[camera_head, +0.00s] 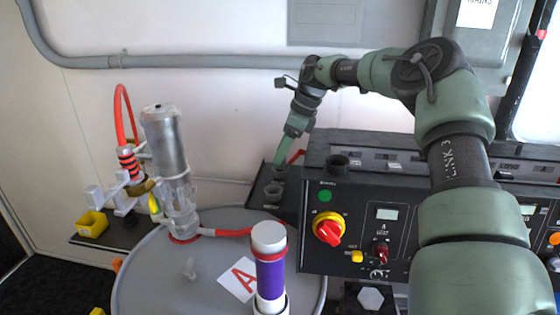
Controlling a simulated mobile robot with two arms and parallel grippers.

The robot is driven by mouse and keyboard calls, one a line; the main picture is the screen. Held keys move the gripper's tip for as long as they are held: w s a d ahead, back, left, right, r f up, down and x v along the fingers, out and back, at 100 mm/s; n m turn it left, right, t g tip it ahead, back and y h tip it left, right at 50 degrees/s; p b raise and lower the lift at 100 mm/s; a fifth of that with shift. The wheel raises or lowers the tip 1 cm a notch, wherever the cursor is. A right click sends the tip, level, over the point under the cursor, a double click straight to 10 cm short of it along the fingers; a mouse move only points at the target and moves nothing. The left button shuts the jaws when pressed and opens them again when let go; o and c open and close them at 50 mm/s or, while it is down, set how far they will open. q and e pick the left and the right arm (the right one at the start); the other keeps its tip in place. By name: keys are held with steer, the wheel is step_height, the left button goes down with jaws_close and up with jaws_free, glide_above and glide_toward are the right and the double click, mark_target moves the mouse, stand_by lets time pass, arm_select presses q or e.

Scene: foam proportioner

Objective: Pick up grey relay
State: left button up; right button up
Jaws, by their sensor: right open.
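My right gripper (281,164) is at the end of the green arm that reaches in from the right. It points down over the left end of the dark console top, close above a round dark grey cup-like piece (273,190). It is open; its fingertips are small and partly merge with the dark surface. I cannot tell for sure which piece is the grey relay. Another round dark piece (338,162) stands on the console top to the right. My left gripper is not in view.
The console (345,265) has a red and yellow knob (328,229). A grey drum (150,270) stands in front, with a purple cylinder (270,275) and a clear-based metal canister (165,140). A wall conduit (180,61) runs behind.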

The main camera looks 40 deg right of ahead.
jaws_close()
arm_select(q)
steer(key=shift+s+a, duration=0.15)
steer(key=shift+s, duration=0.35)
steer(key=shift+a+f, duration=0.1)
arm_select(e)
steer(key=shift+r, duration=0.1)
arm_select(q)
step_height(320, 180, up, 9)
steer(key=p, duration=0.9)
arm_select(e)
step_height(320, 180, up, 25)
